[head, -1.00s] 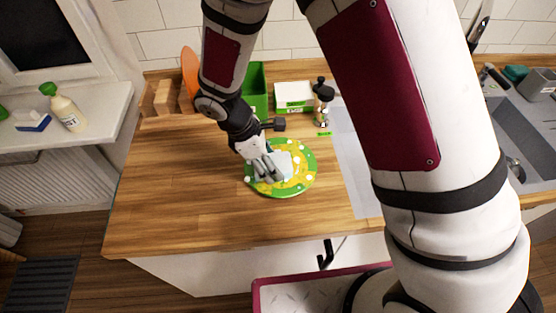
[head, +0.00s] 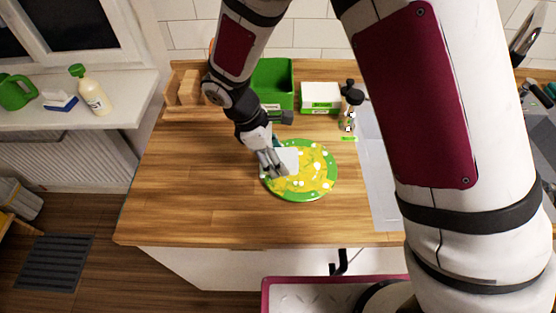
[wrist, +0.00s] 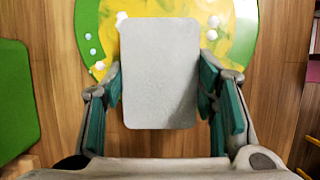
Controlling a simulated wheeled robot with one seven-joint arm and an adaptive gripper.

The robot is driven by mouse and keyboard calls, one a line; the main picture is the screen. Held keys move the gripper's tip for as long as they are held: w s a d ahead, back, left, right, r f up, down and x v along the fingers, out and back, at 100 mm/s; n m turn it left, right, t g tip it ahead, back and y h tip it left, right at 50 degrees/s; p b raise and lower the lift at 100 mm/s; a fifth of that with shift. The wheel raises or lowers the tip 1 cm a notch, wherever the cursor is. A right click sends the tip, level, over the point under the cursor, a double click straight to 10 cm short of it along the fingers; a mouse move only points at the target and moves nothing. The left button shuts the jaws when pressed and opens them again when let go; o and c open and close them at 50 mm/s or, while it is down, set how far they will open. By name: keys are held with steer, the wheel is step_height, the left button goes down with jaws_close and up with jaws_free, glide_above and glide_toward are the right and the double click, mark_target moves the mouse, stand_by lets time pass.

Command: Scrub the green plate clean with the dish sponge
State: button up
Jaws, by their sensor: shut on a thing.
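The green plate (head: 314,195) lies on the wooden counter, its middle covered in yellow mess with white blobs. It also shows at the top of the wrist view (wrist: 92,30). My gripper (head: 277,170) is at the plate's left part. In the wrist view my gripper (wrist: 162,92) is shut on a pale grey, block-shaped sponge (wrist: 160,70), one finger on each side. The sponge overlaps the plate's near edge in that view; in the head view it (head: 288,158) is over the left of the yellow mess. Whether it touches the plate is hard to tell.
A wooden block holder (head: 187,88) is at the back left. The counter's front left (head: 190,200) is clear.

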mark_target(291, 154)
steer(key=shift+w, duration=0.35)
steer(key=shift+w+d+p, duration=0.1)
steer(key=shift+d+p, duration=0.2)
steer(key=shift+d, duration=1.35)
steer(key=shift+d+f, duration=0.1)
steer(key=shift+d, duration=2.05)
steer(key=shift+w+d+r+p, duration=0.1)
steer(key=shift+d+p, duration=0.1)
steer(key=shift+d, duration=0.75)
steer(key=shift+w+d+r+p, duration=0.1)
steer(key=shift+w+d+p, duration=0.05)
steer(key=shift+d, duration=0.85)
steer(key=shift+w+d+p, duration=0.1)
steer(key=shift+d+p, duration=0.1)
steer(key=shift+d, duration=0.75)
steer(key=shift+r+p, duration=1.15)
steer(key=shift+r, duration=1.9)
step_height(291, 154, up, 3)
steer(key=shift+f+p, duration=0.1)
steer(key=shift+p, duration=0.4)
